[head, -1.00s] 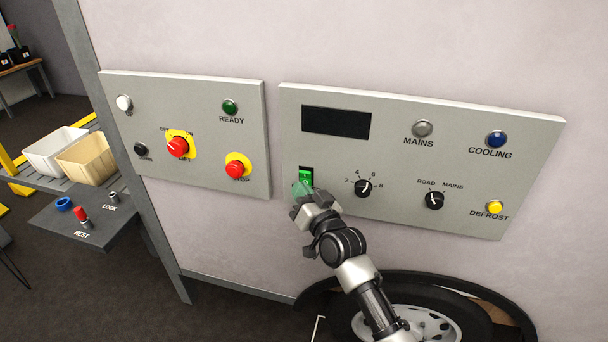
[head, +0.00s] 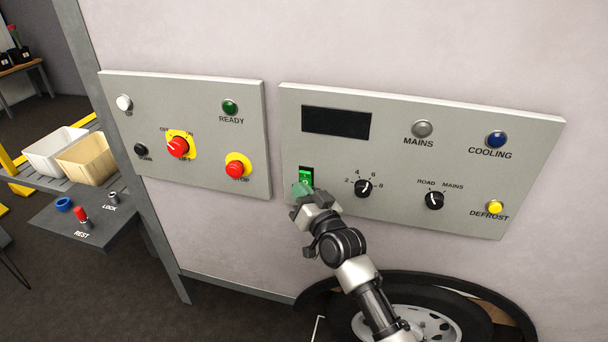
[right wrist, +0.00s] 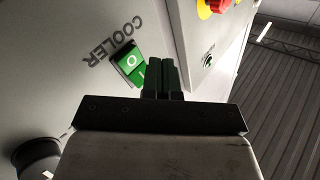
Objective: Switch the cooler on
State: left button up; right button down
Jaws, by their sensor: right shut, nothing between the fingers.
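The cooler switch (head: 306,175) is a green rocker in a black frame on the right-hand grey panel (head: 400,118). In the right wrist view the switch (right wrist: 132,65) shows O and I marks, next to the word COOLER. My right gripper (head: 300,189) is shut and empty, its fingertips at the lower edge of the switch in the head view. In the right wrist view the shut fingers (right wrist: 161,76) are just beside the I end; I cannot tell whether they touch it. The display (head: 336,122) is dark. My left gripper is not in view.
Right of the switch are a numbered knob (head: 363,188), a road/mains knob (head: 434,200), a blue cooling lamp (head: 496,139) and a yellow defrost button (head: 494,207). The left panel (head: 205,105) carries a red stop button (head: 238,168). A wheel (head: 430,325) is below.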

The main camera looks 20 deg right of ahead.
jog(key=shift+w+r, duration=0.1)
dwell(0.7)
jog(key=shift+w+d, duration=0.2)
jog(key=shift+w, duration=0.05)
jog(key=shift+w+d+r, duration=0.2)
jog(key=shift+w+r, duration=0.05)
jog(key=shift+w, duration=0.05)
dwell(0.9)
jog(key=shift+s+a, duration=0.1)
jog(key=shift+s, duration=0.05)
jog(key=shift+s+a+f+p, duration=0.3)
jog(key=shift+s+a+p, duration=0.05)
jog(key=shift+s, duration=0.2)
jog(key=s+a, duration=0.1)
jog(key=s+f, duration=0.1)
jog(key=s+a+f+p, duration=0.1)
jog(key=shift+s+a, duration=0.3)
jog(key=shift+s, duration=0.1)
